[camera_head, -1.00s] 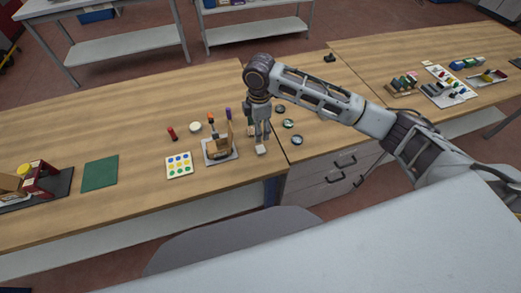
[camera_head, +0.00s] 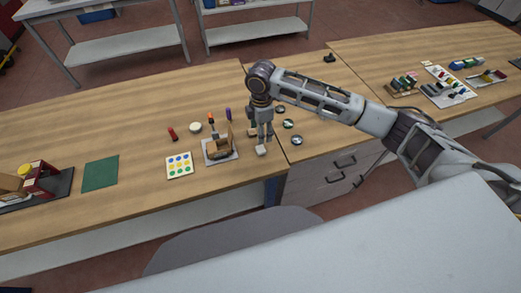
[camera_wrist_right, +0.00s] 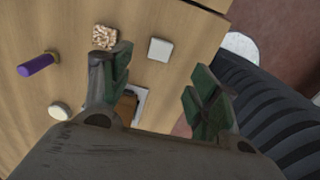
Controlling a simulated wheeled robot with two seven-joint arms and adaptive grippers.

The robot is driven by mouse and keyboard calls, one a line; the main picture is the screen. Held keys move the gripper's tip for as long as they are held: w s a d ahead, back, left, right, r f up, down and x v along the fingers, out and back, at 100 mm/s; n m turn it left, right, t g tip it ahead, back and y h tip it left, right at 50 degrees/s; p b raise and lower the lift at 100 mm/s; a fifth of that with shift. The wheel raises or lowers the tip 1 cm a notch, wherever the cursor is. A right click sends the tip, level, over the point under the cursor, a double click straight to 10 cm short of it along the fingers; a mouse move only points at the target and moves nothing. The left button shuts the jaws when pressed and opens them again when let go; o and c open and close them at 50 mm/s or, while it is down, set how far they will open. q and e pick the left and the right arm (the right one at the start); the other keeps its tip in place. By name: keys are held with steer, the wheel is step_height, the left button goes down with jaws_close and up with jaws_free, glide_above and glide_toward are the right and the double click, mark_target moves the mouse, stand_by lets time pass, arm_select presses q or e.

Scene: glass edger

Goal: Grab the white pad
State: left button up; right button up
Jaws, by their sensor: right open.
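The white pad (camera_head: 261,150) is a small white block lying on the wooden table close to its front edge. In the right wrist view the white pad (camera_wrist_right: 160,49) is a pale square, beyond the fingertips and between their lines. My right gripper (camera_head: 264,136) points down just above and behind the pad. In its wrist view the right gripper (camera_wrist_right: 163,85) has its two green-padded fingers spread wide with nothing between them. No contact with the pad is visible. My left gripper is not in view.
A grey tray (camera_head: 222,158) with a brown holder stands just left of the gripper. A card with coloured dots (camera_head: 179,165) lies further left. A speckled brown block (camera_wrist_right: 104,37) lies near the pad. Small dark round discs (camera_head: 288,124) lie to the right.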

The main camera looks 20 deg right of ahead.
glide_above(261, 149)
step_height(261, 149, down, 5)
steer(key=shift+w+d+r, duration=0.1)
steer(key=shift+f, duration=0.3)
steer(key=shift+f+p, duration=0.7)
steer(key=shift+f, duration=1.9)
steer(key=shift+c, duration=0.4)
steer(key=c, duration=0.7)
